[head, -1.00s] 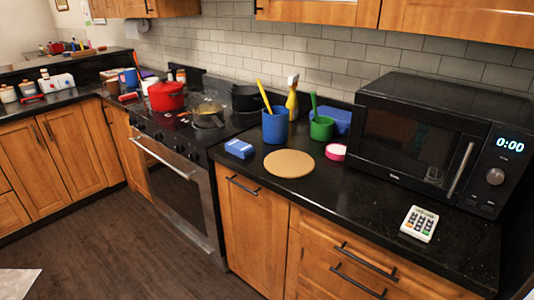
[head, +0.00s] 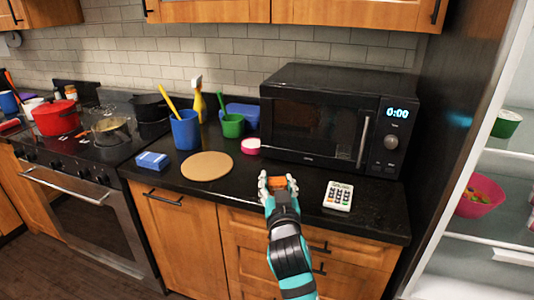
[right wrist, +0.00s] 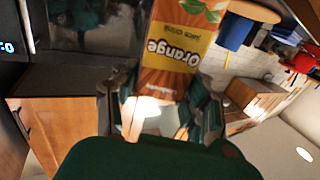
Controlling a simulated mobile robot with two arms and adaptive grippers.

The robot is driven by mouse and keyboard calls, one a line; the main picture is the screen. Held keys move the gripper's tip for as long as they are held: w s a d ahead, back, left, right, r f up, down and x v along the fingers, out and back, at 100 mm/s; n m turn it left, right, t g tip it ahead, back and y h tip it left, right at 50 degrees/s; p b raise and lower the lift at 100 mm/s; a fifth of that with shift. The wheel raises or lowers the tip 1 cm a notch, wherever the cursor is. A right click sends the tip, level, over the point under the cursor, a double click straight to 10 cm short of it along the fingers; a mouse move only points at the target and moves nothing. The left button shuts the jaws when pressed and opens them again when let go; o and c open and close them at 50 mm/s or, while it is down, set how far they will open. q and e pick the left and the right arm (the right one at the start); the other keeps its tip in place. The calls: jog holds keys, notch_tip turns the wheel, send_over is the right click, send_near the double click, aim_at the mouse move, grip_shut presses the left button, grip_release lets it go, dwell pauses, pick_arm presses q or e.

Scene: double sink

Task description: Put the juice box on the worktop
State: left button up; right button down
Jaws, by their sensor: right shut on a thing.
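My right gripper (head: 278,188) is shut on the juice box (right wrist: 178,50), an orange and yellow carton marked "Orange". In the right wrist view the carton stands out between the fingers, its print upside down. In the head view only a small orange part of it shows between the fingers. The gripper and carton appear over the front part of the black worktop (head: 235,193), in front of the microwave; I cannot tell how high above it. My left gripper is not in view.
The microwave (head: 315,115) stands behind the gripper. A calculator-like keypad (head: 338,196) lies to the right, a round tan board (head: 207,166) and blue box (head: 152,161) to the left. The open fridge (head: 480,200) is at the right. Bare worktop lies between the board and gripper.

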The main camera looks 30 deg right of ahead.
jog(key=d+f+p+x, duration=0.1)
jog(key=x, duration=0.8)
jog(key=s+d+f+p+x, duration=0.1)
jog(key=d+f+x, duration=0.1)
jog(key=x, duration=0.6)
jog(key=shift+p, duration=0.4)
jog(key=shift+w+d+f, duration=0.1)
jog(key=shift+w, duration=0.05)
jog(key=c, duration=0.7)
grip_release()
jog(key=shift+o, duration=0.2)
jog(key=b+v, duration=0.1)
jog(key=v, duration=1.1)
